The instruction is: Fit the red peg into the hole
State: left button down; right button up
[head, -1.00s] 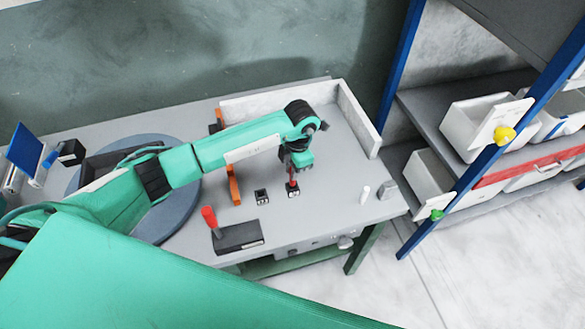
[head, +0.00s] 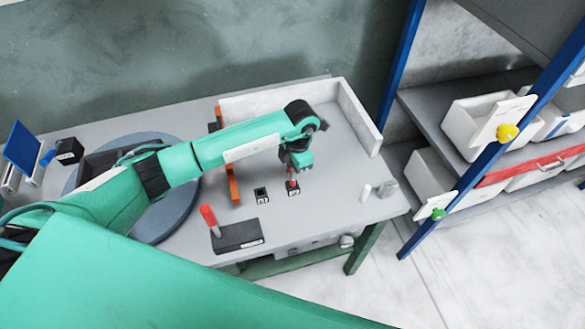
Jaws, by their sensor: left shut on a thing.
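My left gripper (head: 294,172) points down over the right part of the table and is shut on the red peg (head: 292,184). Only a small part of the peg shows below the fingers. Directly under it is a small black block (head: 294,191) with white marks. The peg's lower end is at this block, but I cannot tell how deep it sits in a hole. A second, similar black block (head: 261,195) with a dark opening stands just to the left. My right gripper is not in view.
A red-handled tool (head: 208,215) leans at a dark base (head: 240,236) near the table's front edge. An orange bracket (head: 233,187) stands left of the blocks. A white cylinder (head: 365,192) and a grey block (head: 387,190) are at the right. A low white wall (head: 360,118) bounds the back right.

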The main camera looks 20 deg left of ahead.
aim_at(291, 185)
pick_arm(q)
jog(key=shift+f+b, duration=1.45)
jog(key=shift+f, duration=0.3)
jog(key=c, duration=1.3)
grip_release()
notch_tip(291, 185, up, 14)
jog(key=w+d+b, duration=0.1)
jog(key=b, duration=0.2)
jog(key=shift+f+b, duration=0.15)
jog(key=shift+b, duration=0.15)
jog(key=shift+d+f, duration=0.1)
